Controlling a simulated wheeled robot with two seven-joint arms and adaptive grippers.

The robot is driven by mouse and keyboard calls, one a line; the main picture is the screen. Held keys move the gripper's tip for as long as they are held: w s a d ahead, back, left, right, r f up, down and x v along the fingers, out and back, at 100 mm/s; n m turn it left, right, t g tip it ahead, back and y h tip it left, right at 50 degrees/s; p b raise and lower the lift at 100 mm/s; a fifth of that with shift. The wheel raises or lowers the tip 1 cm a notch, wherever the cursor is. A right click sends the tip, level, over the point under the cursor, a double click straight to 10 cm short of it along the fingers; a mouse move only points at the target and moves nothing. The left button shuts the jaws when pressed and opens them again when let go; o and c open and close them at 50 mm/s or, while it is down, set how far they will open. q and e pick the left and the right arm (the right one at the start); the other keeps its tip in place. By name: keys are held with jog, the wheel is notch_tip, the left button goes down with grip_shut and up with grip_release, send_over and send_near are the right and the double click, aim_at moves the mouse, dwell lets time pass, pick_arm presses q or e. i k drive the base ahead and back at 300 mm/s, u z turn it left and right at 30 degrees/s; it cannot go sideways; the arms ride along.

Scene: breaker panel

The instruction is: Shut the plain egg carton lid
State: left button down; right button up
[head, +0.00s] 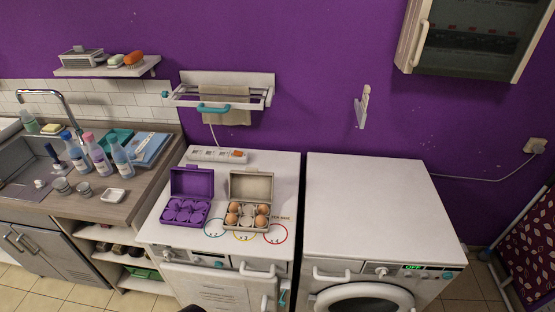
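The plain beige egg carton (248,228) sits on the white top of the left appliance. Its lid (251,185) stands open and upright at the back, and several brown eggs (247,210) sit in its cups. A purple egg carton (180,220) stands to its left, also with its lid up. Its cups look purple, with no brown eggs visible. Neither of my grippers can be made out in the head view. A small dark shape shows at the bottom edge, too cut off to identify.
A white power strip (217,155) lies behind the cartons. Coloured rings (276,234) mark the front of the appliance top. A towel rack (222,93) hangs above on the wall. The washing machine top (368,200) to the right is clear. Bottles (98,157) stand left by the sink.

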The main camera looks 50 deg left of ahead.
aim_at(251, 185)
jog(key=i, duration=0.85)
jog(key=u, duration=0.35)
